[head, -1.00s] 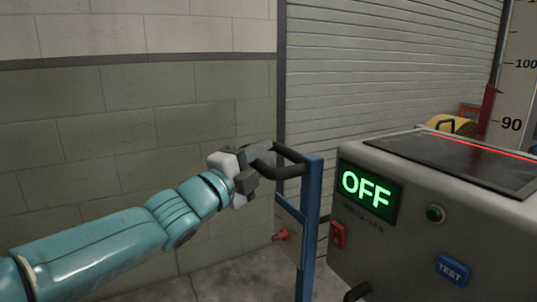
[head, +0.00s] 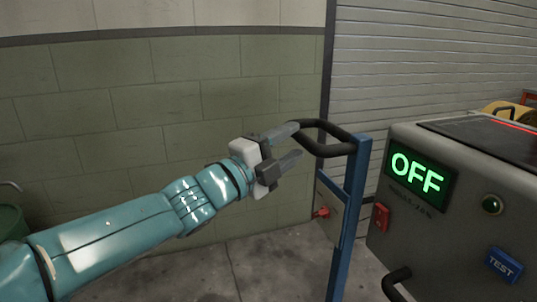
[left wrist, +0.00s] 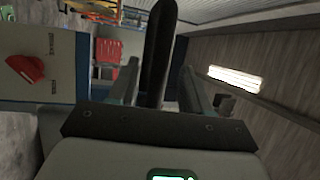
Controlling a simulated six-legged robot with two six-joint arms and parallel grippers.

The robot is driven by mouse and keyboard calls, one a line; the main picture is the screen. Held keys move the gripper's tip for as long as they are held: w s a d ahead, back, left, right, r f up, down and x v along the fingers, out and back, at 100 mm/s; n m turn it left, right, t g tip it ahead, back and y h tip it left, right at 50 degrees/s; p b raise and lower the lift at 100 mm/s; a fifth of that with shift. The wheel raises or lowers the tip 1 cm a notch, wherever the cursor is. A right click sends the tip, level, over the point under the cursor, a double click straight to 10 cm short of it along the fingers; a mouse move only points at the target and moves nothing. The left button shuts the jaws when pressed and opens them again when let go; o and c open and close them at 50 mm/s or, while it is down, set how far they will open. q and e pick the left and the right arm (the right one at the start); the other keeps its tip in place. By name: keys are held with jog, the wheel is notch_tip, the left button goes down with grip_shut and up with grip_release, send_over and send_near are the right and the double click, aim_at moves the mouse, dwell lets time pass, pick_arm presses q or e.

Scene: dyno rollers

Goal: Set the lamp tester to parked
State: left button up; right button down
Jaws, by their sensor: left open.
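My left gripper (head: 293,145) is open at the handle's left end. In the left wrist view the black bar (left wrist: 158,50) shows between its fingers; contact is unclear. My right gripper is out of view.
A green bin (head: 10,222) stands at the far left. A block wall (head: 150,100) and a roller shutter (head: 430,70) close off the back. A second black handle (head: 397,283) juts from the machine's lower front. Floor between wall and post is clear.

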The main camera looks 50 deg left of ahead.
pick_arm(q)
jog(key=s+f, duration=0.1)
jog(key=s, duration=0.5)
jog(key=shift+s+d+f, duration=0.2)
jog(key=shift+s+d, duration=0.05)
jog(key=shift+s, duration=0.15)
